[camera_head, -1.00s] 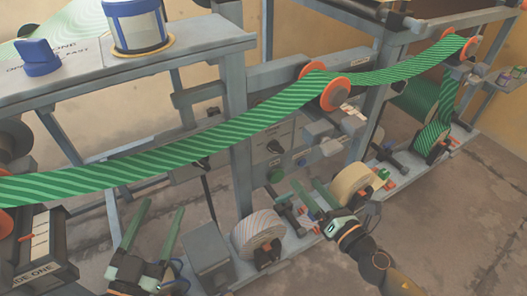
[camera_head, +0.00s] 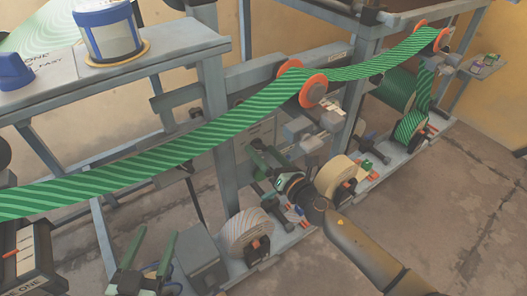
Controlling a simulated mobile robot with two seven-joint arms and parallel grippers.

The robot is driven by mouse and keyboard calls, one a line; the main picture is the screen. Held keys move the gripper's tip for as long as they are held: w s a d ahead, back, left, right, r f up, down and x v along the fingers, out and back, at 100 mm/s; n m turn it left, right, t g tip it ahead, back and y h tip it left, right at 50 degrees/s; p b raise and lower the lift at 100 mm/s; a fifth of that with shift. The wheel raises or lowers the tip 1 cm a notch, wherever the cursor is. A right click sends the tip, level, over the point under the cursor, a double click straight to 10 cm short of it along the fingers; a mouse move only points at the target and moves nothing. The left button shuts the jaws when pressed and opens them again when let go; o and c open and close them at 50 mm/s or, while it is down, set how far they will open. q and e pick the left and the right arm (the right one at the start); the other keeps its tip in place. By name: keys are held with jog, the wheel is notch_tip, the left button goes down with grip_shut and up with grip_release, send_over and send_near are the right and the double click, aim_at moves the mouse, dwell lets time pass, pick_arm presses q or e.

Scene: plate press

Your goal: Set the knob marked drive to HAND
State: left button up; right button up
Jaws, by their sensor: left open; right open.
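A grey panel (camera_head: 258,132) is set on the press frame below the green striped web. Its lettering is too small to read, and its dark knob and green button are now hidden behind my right gripper (camera_head: 262,154). That gripper is open and empty, its fingers pointing up and left in front of the panel; I cannot tell whether they touch anything. A blue knob (camera_head: 14,72) stands on the shelf at the left edge, beside lettering including FAST. No marking reading drive is legible. My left gripper (camera_head: 156,238) is open and empty at the lower left.
The green striped web (camera_head: 190,148) runs above both grippers over orange-edged rollers (camera_head: 313,92). A striped roll (camera_head: 245,232), a cream roll (camera_head: 338,178) and a grey box (camera_head: 202,262) sit along the lower rail. A blue-and-white tin (camera_head: 108,35) stands on the shelf. Bare floor lies at right.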

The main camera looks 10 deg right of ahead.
pick_arm(q)
jog(key=shift+r, duration=0.1)
pick_arm(e)
jog(key=shift+w+a, duration=0.1)
jog(key=shift+w, duration=0.1)
jog(key=c, duration=1.4)
jog(key=shift+o, duration=0.2)
